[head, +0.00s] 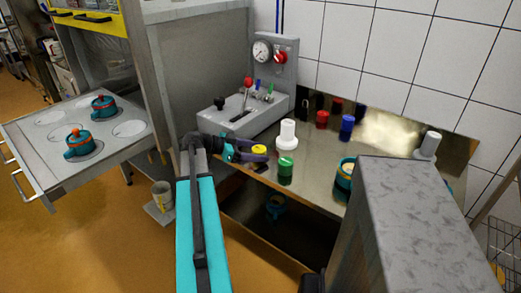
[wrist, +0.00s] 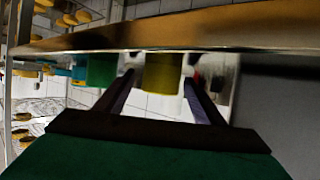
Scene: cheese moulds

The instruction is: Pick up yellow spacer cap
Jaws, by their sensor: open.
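The yellow spacer cap (head: 259,149) stands on the steel table near its front left edge. In the wrist view the picture is upside down, and the yellow cap (wrist: 162,72) shows between the two dark fingers. My gripper (head: 250,152) reaches in from the left at table height, its fingers on either side of the cap. The gripper (wrist: 160,78) is open, with a gap visible beside the cap. The cap's lower part is partly hidden by a finger in the head view.
A green cap (head: 285,171) stands just right of the yellow one. A white stepped cylinder (head: 287,137) is behind. Red (head: 322,119) and blue (head: 347,127) pieces stand farther back. A grey lever unit (head: 240,115) is behind my gripper. A teal pot (head: 344,178) stands to the right.

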